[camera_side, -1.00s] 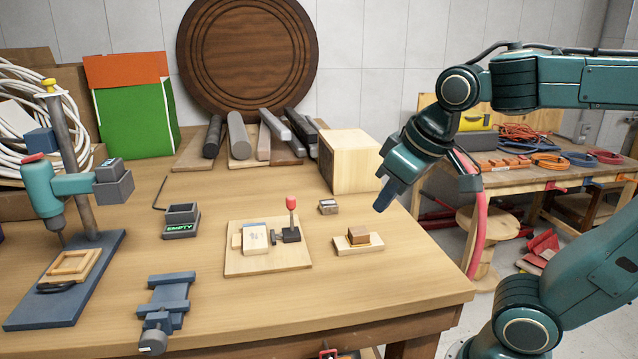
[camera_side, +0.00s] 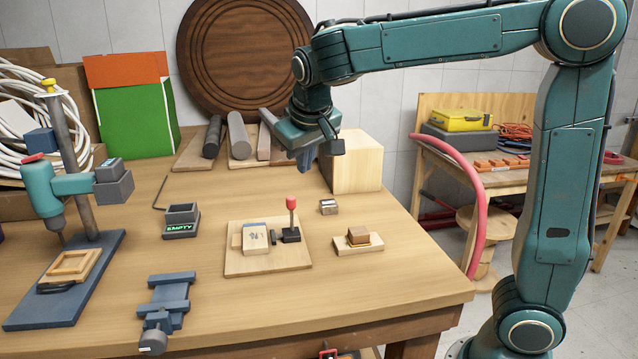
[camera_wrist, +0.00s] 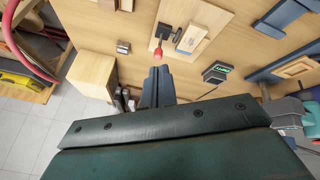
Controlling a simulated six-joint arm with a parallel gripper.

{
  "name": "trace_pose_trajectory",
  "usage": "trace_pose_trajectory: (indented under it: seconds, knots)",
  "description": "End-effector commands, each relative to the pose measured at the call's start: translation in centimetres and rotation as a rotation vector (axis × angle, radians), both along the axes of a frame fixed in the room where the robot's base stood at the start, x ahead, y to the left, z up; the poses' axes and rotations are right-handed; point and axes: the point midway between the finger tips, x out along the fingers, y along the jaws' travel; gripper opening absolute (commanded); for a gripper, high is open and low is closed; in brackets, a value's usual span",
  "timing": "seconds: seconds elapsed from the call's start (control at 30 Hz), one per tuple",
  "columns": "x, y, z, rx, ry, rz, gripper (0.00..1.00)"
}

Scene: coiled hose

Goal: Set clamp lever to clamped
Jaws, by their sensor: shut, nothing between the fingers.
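The clamp lever (camera_side: 291,218) is a short upright handle with a red knob on a dark base. It is fixed on a light wooden board (camera_side: 262,266), right beside a pale wooden block (camera_side: 255,238). The red knob (camera_wrist: 162,31) also shows in the wrist view, above the fingertips in the picture. My gripper (camera_side: 305,163) is shut and empty, high above the table behind the lever and apart from it. Its closed dark fingers (camera_wrist: 157,75) point toward the board in the wrist view.
A large wooden box (camera_side: 357,163) stands behind the board to the right, near my gripper. A small block on a plank (camera_side: 358,241) lies right of the board. A drill press (camera_side: 75,190), a vise (camera_side: 165,305) and a small bin reading EMPTY (camera_side: 181,220) stand to the left.

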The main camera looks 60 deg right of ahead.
Motion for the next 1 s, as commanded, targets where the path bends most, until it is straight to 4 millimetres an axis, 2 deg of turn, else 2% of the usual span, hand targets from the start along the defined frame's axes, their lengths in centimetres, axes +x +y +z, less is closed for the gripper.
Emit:
trace_pose_trajectory:
  seconds: [0.2, 0.6, 0.8, 1.0]
  knots:
    - [3.5, 0.5, -1.1, -0.046, 0.017, -0.05, 0.0]
    - [8.8, 1.9, -4.0, -0.135, 0.042, -0.142, 0.0]
    - [10.5, 2.7, -5.5, -0.17, 0.05, -0.18, 0.0]
    - [11.2, 3.1, -6.3, -0.188, 0.054, -0.197, 0.0]
